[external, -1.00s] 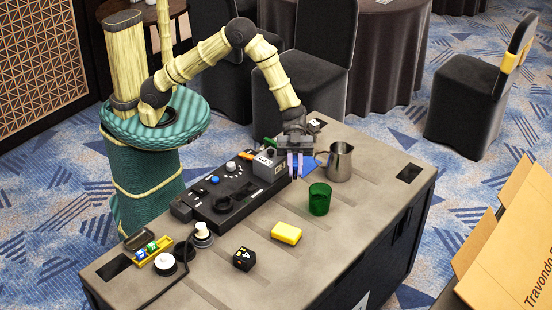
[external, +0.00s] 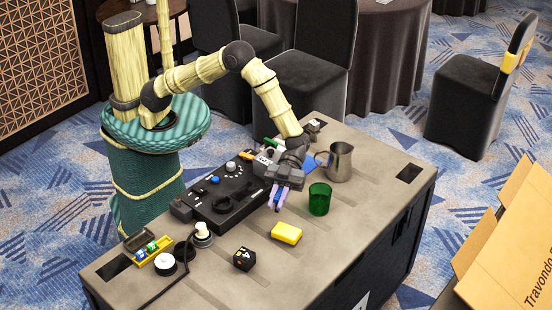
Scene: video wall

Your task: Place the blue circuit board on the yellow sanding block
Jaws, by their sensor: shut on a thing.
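The yellow sanding block (external: 286,233) lies flat on the table in front of my gripper, with nothing on top of it. My gripper (external: 276,205) points down and is tilted, a little above the table, behind and slightly left of the block. It is shut on a small, thin bluish piece, which appears to be the blue circuit board (external: 277,197). The lavender fingers hide most of this piece. A flat blue item (external: 309,164) lies farther back, beside the metal pitcher, partly hidden by my wrist.
A green cup (external: 319,199) stands right of my gripper, with a metal pitcher (external: 340,162) behind it. A black control panel (external: 227,205) lies left. A black cube (external: 244,259) sits front left of the block. The table's right front is clear.

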